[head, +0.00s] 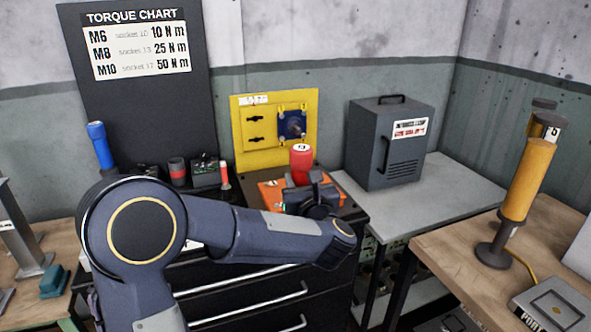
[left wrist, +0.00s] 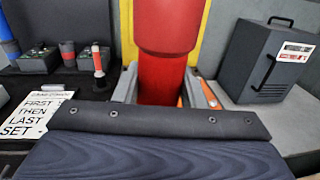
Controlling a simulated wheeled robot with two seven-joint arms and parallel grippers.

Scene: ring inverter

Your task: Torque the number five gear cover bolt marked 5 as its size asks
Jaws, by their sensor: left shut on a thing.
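My left gripper (head: 312,198) is shut on a red cylindrical tool (head: 301,163), which stands upright with a pale round mark on its top. In the left wrist view the jaws hold the tool's red body (left wrist: 163,80) from both sides. The torque chart (head: 138,48) lists M6 socket 10 10 N m, M8 socket 13 25 N m, M10 socket 17 50 N m. My right gripper is not in view.
An orange mat (head: 270,192) lies below the red tool. A blue-handled tool (head: 100,146) and small dark boxes (head: 206,172) stand left. A grey cabinet (head: 385,145) stands right on a grey bench (head: 440,185). A yellow cylinder (head: 527,180) stands on the right wooden table.

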